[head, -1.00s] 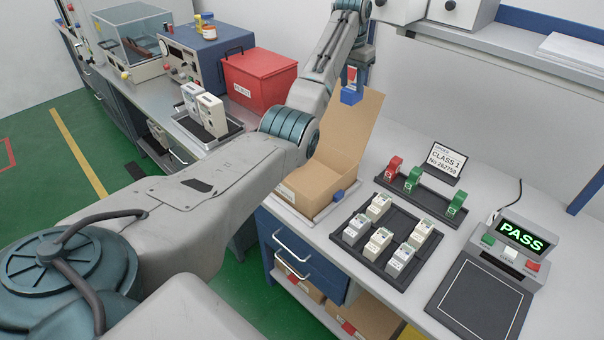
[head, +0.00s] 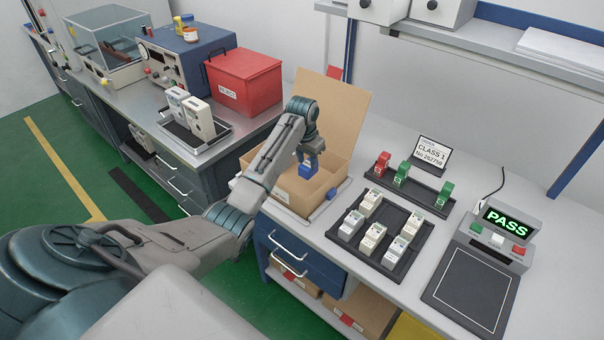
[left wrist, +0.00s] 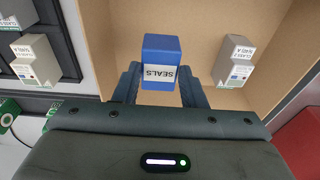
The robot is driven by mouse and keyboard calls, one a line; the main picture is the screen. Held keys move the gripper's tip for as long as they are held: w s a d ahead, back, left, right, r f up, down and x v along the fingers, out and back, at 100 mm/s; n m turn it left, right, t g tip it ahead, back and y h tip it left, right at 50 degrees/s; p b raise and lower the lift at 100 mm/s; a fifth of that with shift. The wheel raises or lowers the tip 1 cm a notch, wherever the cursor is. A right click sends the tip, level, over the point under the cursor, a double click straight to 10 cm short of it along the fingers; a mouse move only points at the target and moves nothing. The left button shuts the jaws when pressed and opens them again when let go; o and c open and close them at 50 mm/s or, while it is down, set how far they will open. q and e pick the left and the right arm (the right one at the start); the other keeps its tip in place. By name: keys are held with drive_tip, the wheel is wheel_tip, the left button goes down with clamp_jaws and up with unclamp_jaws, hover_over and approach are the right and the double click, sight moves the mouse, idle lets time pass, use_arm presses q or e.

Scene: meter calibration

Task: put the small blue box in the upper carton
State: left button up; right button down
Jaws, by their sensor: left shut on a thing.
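The small blue box (head: 306,170) with a white "SEALS" label is between the fingers of my left gripper (head: 309,157). In the left wrist view the blue box (left wrist: 161,62) is gripped between both fingers. The upper carton (head: 291,192) is open on the bench, its tall flap raised at the back. The box is over the carton's opening; how far it is above the bottom I cannot tell. In the left wrist view a white and grey meter (left wrist: 234,60) stands inside the carton (left wrist: 206,18), beside the held box. My right gripper is not in view.
A black tray of several meters (head: 385,262) stands right of the carton, with a rack of red and green pieces (head: 412,186) behind. A red box (head: 243,82) stands on the left bench. More cartons (head: 357,312) are on the shelf below.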

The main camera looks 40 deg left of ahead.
sight(307, 174)
use_arm(q)
wheel_tip(307, 174, down, 6)
drive_tip(key=shift+f+p, duration=0.1)
drive_tip(key=shift+p, duration=0.6)
drive_tip(key=shift+f, duration=0.15)
drive_tip(key=o, duration=1.1)
drive_tip(key=shift+f, duration=0.1)
drive_tip(key=shift+c, duration=0.2)
drive_tip(key=r, duration=0.4)
drive_tip(key=s+r+b, duration=0.1)
drive_tip(key=r, duration=0.3)
drive_tip(key=r+b, duration=0.1)
drive_tip(key=r, duration=0.3)
drive_tip(key=shift+s+r, duration=0.1)
drive_tip(key=shift+s, duration=0.2)
